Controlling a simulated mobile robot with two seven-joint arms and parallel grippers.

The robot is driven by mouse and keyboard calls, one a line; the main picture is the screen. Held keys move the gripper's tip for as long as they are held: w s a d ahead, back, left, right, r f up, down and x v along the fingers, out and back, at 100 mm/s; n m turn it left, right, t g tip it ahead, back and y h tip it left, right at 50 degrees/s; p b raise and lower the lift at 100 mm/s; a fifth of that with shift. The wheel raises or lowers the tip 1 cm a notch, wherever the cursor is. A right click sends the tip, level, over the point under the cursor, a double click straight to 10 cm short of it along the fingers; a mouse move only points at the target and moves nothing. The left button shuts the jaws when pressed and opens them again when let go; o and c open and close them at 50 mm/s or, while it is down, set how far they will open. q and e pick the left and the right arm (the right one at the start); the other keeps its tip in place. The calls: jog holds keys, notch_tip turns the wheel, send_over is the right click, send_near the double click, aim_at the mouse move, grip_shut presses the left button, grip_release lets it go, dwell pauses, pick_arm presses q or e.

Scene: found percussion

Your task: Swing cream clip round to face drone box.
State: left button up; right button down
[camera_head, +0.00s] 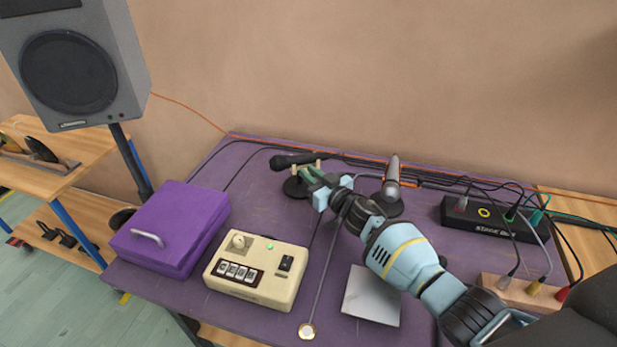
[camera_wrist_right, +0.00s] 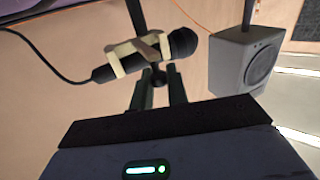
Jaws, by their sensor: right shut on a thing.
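The cream clip (camera_head: 318,162) holds a black microphone (camera_head: 291,161) above a dark round base (camera_head: 296,187) at the back of the purple table. The microphone lies roughly level, its head toward the left in the head view. The clip (camera_wrist_right: 138,52) and the microphone head (camera_wrist_right: 183,43) also show in the wrist view. My right gripper (camera_head: 308,174) reaches in from the lower right and is shut on the cream clip's lower part; its exact hold is partly hidden. The drone box, seemingly the cream box (camera_head: 285,285) with a green light, sits at the front. My left gripper is not in view.
A purple lidded case (camera_head: 175,225) stands left of the cream box. A silver microphone on a stand (camera_head: 392,178) is close to my right arm. A black stage box (camera_head: 485,218) with cables is at right. A grey sheet (camera_head: 370,297) lies in front.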

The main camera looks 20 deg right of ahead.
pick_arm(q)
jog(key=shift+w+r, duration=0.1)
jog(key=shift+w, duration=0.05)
pick_arm(e)
jog(key=shift+d+n+g+y, duration=0.3)
jog(key=shift+n+y, duration=0.1)
jog(key=shift+y, duration=0.2)
jog(key=c, duration=1.4)
grip_release()
jog(key=shift+w, duration=0.1)
jog(key=shift+c, duration=0.2)
